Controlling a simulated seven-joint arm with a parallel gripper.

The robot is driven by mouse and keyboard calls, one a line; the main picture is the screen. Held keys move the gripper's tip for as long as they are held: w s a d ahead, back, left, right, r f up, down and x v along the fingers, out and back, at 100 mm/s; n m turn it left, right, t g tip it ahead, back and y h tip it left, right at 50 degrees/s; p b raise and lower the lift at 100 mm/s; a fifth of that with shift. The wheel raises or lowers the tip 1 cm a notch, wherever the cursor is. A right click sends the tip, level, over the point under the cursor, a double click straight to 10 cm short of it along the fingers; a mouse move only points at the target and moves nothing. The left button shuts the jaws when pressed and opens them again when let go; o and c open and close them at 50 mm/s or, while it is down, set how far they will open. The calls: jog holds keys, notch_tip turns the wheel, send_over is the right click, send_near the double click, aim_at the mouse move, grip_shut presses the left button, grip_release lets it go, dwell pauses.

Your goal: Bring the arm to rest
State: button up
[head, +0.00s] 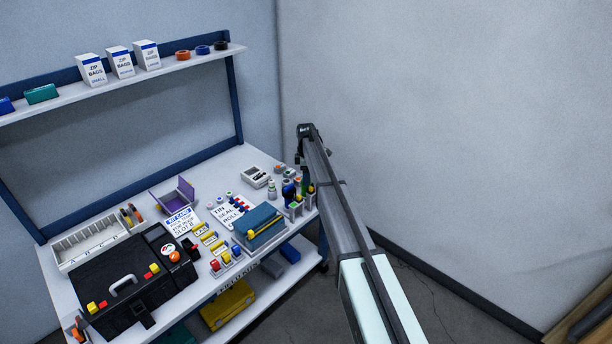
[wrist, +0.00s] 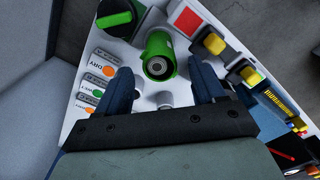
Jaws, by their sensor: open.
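My arm (head: 345,225) reaches in from the bottom right of the head view. It bends at a dark joint (head: 307,131) and drops to the right end of the workbench (head: 75,246). My gripper (wrist: 163,78) is open in the wrist view, with two blue fingers apart and nothing held between them. A green cylinder (wrist: 160,50) with a dark round end shows between and beyond the fingertips; I cannot tell its exact distance. In the head view the gripper is small and mostly lost among the items there.
Yellow-topped items (wrist: 214,43) stand to the right. A black case (head: 125,285), a teal book-like box (head: 258,222) and a white meter (head: 255,177) crowd the bench. Open space lies right of my arm, before the wall (head: 450,130).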

jog(key=shift+r, duration=0.1)
notch_tip(320, 180, up, 7)
dwell(1.2)
dwell(0.5)
